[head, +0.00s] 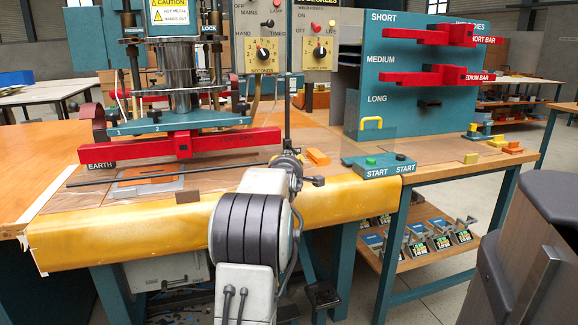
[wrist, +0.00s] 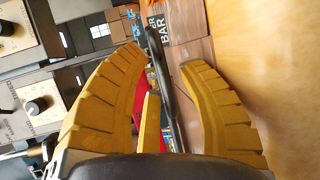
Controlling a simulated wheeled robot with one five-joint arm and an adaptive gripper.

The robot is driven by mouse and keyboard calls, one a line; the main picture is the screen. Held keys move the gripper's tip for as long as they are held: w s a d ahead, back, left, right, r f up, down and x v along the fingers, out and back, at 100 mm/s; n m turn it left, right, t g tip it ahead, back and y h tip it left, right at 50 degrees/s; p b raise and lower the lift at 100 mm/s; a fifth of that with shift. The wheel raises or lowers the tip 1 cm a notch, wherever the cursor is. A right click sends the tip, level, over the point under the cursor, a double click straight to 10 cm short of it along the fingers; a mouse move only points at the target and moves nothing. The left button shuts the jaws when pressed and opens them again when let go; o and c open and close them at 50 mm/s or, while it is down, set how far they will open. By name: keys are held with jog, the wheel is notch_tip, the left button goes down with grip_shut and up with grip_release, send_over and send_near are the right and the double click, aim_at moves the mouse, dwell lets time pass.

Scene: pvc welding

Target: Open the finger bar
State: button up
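A long thin black bar (head: 165,173), which I take to be the finger bar, runs low and almost level over the bench front, before the red electrode bar (head: 215,142). Its right end reaches my gripper (head: 294,168), which is small and partly hidden by my arm. In the wrist view, my gripper's yellow fingers (wrist: 163,62) stand apart. A dark bar (wrist: 158,62) passes between them, with gaps on both sides. A label ending in "BAR" shows beside it. A narrow yellow piece stands left of the bar; I cannot tell what it is.
A thin upright black rod (head: 287,105) rises behind my gripper. The teal START box (head: 377,165) and an orange block (head: 317,157) lie to the right. A teal rack (head: 420,75) with red bars stands behind. An orange-and-grey sheet (head: 150,183) lies at left.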

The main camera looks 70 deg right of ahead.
grip_shut()
notch_tip(320, 180, up, 19)
jog(key=p, duration=1.1)
jog(key=shift+p, duration=0.3)
jog(key=shift+r, duration=0.1)
jog(key=shift+o, duration=1)
grip_release()
jog(key=shift+a, duration=0.15)
